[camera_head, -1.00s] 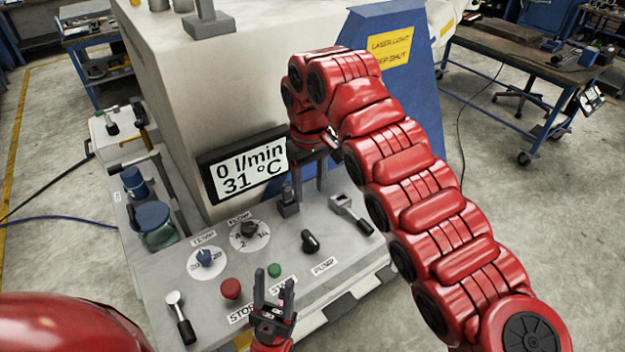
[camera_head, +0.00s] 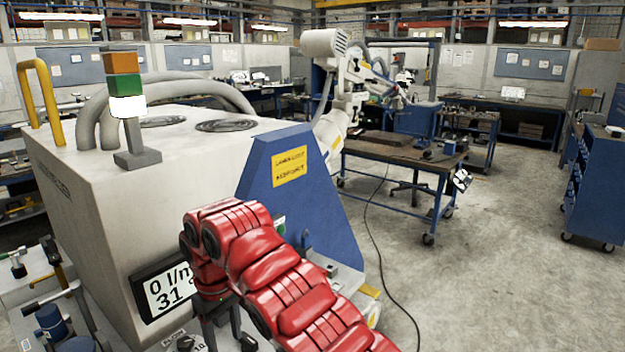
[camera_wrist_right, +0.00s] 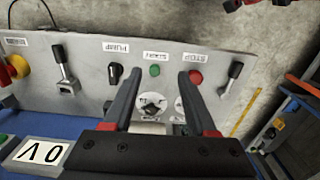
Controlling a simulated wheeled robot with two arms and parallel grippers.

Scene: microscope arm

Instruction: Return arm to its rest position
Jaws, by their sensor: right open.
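My right arm (camera_head: 285,285) rises from the bottom edge of the head view, bent at the top, with its wrist beside the machine's display (camera_head: 165,290). My right gripper (camera_wrist_right: 160,85) is open and empty in the right wrist view. Its fingers hang over the control panel (camera_wrist_right: 215,70), and a dial (camera_wrist_right: 151,105) shows between them. I cannot tell if they touch the panel. The gripper is only partly seen in the head view (camera_head: 222,332). A red and dark piece, possibly my left gripper (camera_wrist_right: 255,3), is cut off at the wrist view's top edge.
The white machine (camera_head: 75,200) with its blue side panel (camera_head: 300,190) stands close on the left. The panel carries a red button (camera_wrist_right: 196,77), a green button (camera_wrist_right: 154,70) and levers. A workbench (camera_head: 390,150) stands behind. Floor on the right (camera_head: 500,270) is clear.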

